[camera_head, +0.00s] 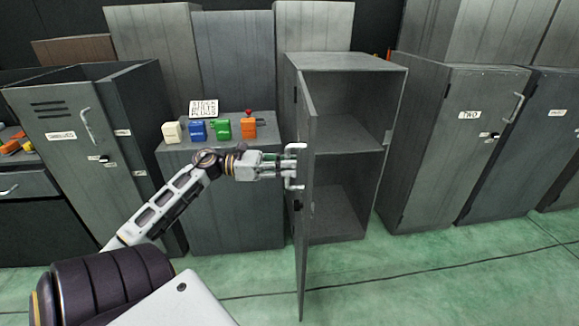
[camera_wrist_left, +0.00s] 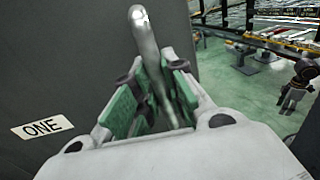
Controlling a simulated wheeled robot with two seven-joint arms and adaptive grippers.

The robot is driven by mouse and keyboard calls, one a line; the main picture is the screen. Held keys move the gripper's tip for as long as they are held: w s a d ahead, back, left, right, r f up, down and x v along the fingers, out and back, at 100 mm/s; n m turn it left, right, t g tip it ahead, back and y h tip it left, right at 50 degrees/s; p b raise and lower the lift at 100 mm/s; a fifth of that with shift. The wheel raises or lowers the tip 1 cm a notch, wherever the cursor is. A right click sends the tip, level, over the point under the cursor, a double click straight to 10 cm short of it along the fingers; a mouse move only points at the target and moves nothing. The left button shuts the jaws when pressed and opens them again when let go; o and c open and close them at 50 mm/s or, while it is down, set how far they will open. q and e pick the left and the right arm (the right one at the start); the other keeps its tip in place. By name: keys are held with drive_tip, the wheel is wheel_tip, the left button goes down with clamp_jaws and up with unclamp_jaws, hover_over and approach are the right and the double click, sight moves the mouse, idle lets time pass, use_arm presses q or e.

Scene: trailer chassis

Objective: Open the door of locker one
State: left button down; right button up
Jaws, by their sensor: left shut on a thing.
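The grey door of locker one (camera_head: 308,200) stands swung out from its locker (camera_head: 348,62), roughly edge-on in the head view. The locker's inside shows, with one shelf (camera_head: 345,147) and nothing on it. My left gripper (camera_head: 292,165) is at the door's outer face, shut on the white bar handle (camera_head: 292,184). In the left wrist view the handle (camera_wrist_left: 150,50) runs between the green-padded fingers (camera_wrist_left: 152,95), beside the label "ONE" (camera_wrist_left: 42,127). My right gripper is in neither view.
A low cabinet (camera_head: 225,210) left of the open locker carries white, blue, green and orange items and a small sign (camera_head: 204,107). Locker two (camera_head: 450,150) stands shut at the right. The green floor (camera_head: 400,270) in front is clear.

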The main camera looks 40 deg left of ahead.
use_arm(q)
drive_tip(key=shift+a+r, duration=0.15)
drive_tip(key=shift+r, duration=0.05)
drive_tip(key=c, duration=1.7)
unclamp_jaws()
drive_tip(key=shift+o, duration=1.2)
drive_tip(key=shift+f, duration=0.15)
drive_tip(key=v, duration=1.2)
